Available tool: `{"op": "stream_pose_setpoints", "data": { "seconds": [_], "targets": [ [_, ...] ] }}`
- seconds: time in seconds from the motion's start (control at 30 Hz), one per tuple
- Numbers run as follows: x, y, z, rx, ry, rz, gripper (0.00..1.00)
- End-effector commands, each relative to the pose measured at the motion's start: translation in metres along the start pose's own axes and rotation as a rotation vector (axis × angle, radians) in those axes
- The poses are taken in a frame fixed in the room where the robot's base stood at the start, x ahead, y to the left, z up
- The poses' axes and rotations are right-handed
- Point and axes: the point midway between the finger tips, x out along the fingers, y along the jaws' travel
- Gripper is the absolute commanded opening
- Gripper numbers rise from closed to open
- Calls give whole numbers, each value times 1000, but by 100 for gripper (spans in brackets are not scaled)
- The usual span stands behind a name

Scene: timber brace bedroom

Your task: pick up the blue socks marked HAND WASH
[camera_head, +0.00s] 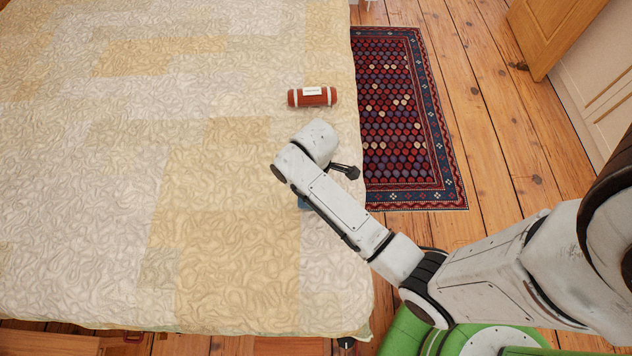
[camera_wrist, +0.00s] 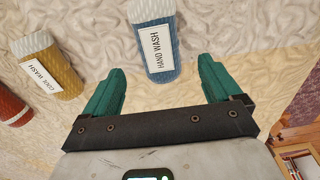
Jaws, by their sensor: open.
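The blue socks marked HAND WASH (camera_wrist: 155,38) are a ribbed roll with a white label, lying on the quilt. In the wrist view they are at the top middle, and their near end lies between the lines of my gripper's teal fingers. My gripper (camera_wrist: 160,66) is open and empty; I cannot tell its height above the socks. In the head view my arm covers most of this spot; a small blue patch (camera_head: 303,203) beside the arm looks like part of the socks. The gripper's fingers are not clear there.
A yellow roll labelled COOL WASH (camera_wrist: 42,78) lies left of the blue socks. A red roll (camera_head: 312,98) with a white label lies farther up the bed (camera_head: 210,240). A patterned rug (camera_head: 400,120) lies beside the bed's right edge. Much of the quilt is bare.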

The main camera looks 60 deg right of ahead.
Motion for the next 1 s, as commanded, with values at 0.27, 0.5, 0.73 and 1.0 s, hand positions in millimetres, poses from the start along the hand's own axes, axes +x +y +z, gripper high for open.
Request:
{"op": "stream_pose_setpoints", "data": {
  "seconds": [0.27,0.5,0.73,1.0],
  "targets": [
    [22,0,2,1,-1,-1,91],
    [55,1,4,1,-1,-1,91],
    [62,1,3,1,1,0,91],
    [62,1,3,1,1,0,76]
  ]
}}
